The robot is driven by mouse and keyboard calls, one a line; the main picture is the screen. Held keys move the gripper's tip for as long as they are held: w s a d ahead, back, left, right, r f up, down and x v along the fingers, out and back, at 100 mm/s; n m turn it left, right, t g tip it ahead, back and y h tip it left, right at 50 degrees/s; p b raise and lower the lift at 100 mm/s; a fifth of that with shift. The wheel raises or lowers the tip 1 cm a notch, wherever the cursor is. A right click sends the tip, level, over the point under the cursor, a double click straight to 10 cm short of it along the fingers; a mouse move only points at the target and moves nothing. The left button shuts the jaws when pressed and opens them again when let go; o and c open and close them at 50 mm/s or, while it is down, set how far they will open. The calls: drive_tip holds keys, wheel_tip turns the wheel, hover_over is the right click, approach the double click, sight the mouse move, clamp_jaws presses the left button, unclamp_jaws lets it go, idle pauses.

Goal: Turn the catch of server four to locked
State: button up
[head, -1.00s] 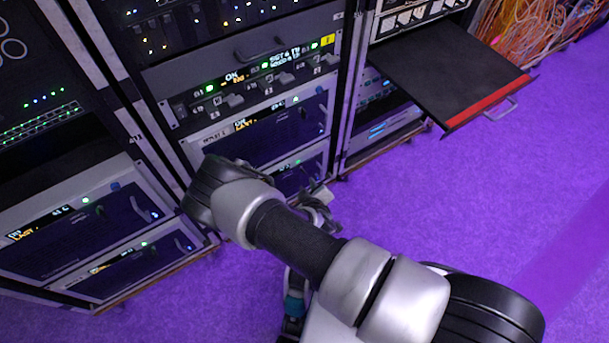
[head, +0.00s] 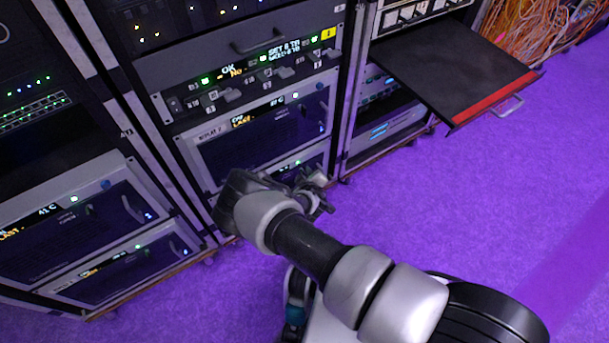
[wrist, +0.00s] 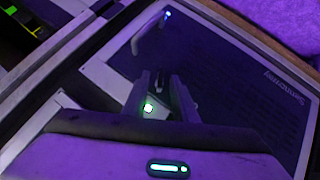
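My gripper (head: 314,190) is low at the front of the middle rack, before its lowest server (head: 290,165), which my arm partly covers. In the wrist view this server's dark, tilted front panel (wrist: 225,85) fills the upper part. My two fingers (wrist: 158,88) point at the panel and stand apart. A small dark piece, perhaps the catch (wrist: 158,90), shows between them beside a lit green lamp (wrist: 148,107). I cannot tell whether the fingers touch it, nor read its position or the server's number.
Another server (head: 265,130) sits directly above, under a panel of switches (head: 255,85). Two more servers fill the left rack's bottom (head: 75,225). A black shelf with a red edge (head: 450,70) sticks out at the right. The purple floor (head: 470,200) is clear.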

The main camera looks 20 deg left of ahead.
clamp_jaws()
drive_tip(key=shift+r, duration=0.15)
drive_tip(key=g+p, duration=0.1)
drive_tip(key=m+g+y, duration=0.1)
drive_tip(key=m+g+y+p, duration=0.1)
drive_tip(key=shift+w+d+p, duration=0.3)
drive_tip(key=shift+w+p, duration=0.05)
drive_tip(key=shift+w, duration=0.05)
drive_tip(key=shift+m+g+y, duration=0.3)
drive_tip(key=shift+y, duration=0.1)
